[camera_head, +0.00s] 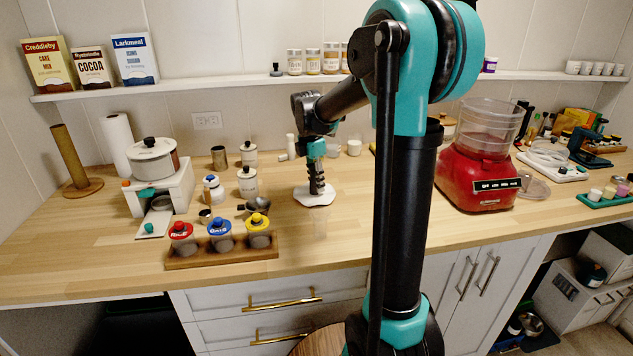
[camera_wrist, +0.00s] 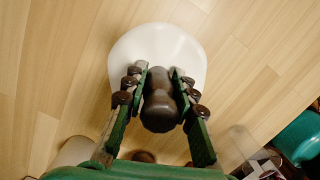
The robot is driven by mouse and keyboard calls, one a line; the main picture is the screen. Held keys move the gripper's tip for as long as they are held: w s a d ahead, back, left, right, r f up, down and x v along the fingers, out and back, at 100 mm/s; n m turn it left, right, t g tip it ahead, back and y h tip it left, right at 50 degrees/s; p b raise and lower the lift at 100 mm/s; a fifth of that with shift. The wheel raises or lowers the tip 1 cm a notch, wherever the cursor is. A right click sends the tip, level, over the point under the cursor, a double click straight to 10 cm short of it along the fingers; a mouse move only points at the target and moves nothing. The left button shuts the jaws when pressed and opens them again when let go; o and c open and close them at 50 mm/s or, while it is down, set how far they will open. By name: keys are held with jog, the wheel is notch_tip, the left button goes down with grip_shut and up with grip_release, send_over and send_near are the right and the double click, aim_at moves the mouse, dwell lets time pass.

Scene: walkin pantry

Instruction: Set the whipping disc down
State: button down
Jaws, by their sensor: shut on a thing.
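A flat white disc with a dark brown knob-like stem, taken here as the whipping disc (camera_head: 314,197), is at the middle of the wooden counter. In the wrist view the white disc (camera_wrist: 158,48) spreads out beyond the fingertips, and its dark stem (camera_wrist: 161,100) stands between the fingers. My gripper (camera_head: 317,186) points down over it and is shut on the stem; the green fingers (camera_wrist: 160,85) lie on either side. The disc looks level and at or very near the counter top; I cannot tell if it touches. The fingers hide part of the stem.
A wooden rack (camera_head: 222,253) with several lidded jars stands front left. A red food processor (camera_head: 479,180) stands to the right.

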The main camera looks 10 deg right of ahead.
jog(key=c, duration=1.2)
grip_release()
jog(key=shift+f, duration=0.1)
jog(key=r, duration=0.4)
jog(key=a+r, duration=0.1)
jog(key=r, duration=0.7)
jog(key=shift+s+a+r, duration=0.1)
jog(key=shift+s+a, duration=0.1)
jog(key=shift+a, duration=0.05)
